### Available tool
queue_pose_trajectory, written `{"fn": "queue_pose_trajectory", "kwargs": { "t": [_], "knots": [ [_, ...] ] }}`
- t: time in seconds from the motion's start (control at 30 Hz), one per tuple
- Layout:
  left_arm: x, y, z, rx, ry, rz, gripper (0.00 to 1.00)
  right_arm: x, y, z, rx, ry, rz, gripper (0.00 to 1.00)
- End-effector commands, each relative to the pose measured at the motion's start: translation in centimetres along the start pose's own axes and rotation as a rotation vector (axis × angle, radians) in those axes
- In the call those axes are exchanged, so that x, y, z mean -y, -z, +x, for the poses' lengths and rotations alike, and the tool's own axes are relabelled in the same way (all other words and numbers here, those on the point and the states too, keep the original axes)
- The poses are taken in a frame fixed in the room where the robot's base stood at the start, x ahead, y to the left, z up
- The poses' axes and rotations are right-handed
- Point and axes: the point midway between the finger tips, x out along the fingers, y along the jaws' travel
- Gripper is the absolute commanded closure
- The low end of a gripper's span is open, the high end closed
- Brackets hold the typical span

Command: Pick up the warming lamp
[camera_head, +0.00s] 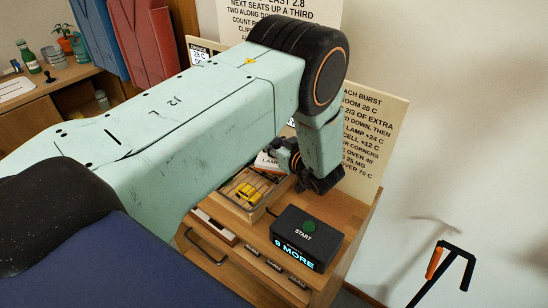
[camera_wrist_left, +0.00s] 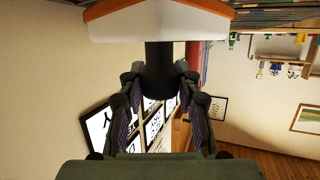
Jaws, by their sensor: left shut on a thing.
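The warming lamp (camera_wrist_left: 158,27) fills the top of the left wrist view, with a pale, wide head edged in orange and a dark stem. My left gripper (camera_wrist_left: 158,88) is shut on that stem, one finger on each side. In the head view my left arm comes in from the left and bends down over the wooden cabinet. The wrist and gripper there are dark and partly hidden, so the grip is hard to make out. A white piece lettered "LAMP" (camera_head: 268,161) shows beside them. My right gripper is in neither view.
A black box with a green START button (camera_head: 309,226) stands on the cabinet top, its display reading "9 MORE". A wooden tray (camera_head: 231,200) with yellow pieces lies beside it. A lettered board (camera_head: 372,130) stands behind. A black frame with an orange grip (camera_head: 434,263) is at right.

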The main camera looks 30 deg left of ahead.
Motion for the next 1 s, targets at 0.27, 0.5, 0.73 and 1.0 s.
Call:
{"fn": "queue_pose_trajectory", "kwargs": {
  "t": [0.27,0.5,0.73,1.0],
  "knots": [
    [-0.1,0.2,0.0,-0.003,-0.001,-0.002,1.0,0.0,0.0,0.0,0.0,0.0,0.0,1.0],
    [0.0,0.3,-0.1,-0.003,-0.001,-0.002,1.0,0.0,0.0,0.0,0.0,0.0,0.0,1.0],
    [0.2,2.0,-0.7,-0.004,-0.002,-0.004,1.0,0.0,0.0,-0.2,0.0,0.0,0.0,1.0],
    [0.3,7.4,-2.4,-0.005,-0.002,-0.005,1.0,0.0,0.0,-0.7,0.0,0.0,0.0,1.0]
  ]
}}
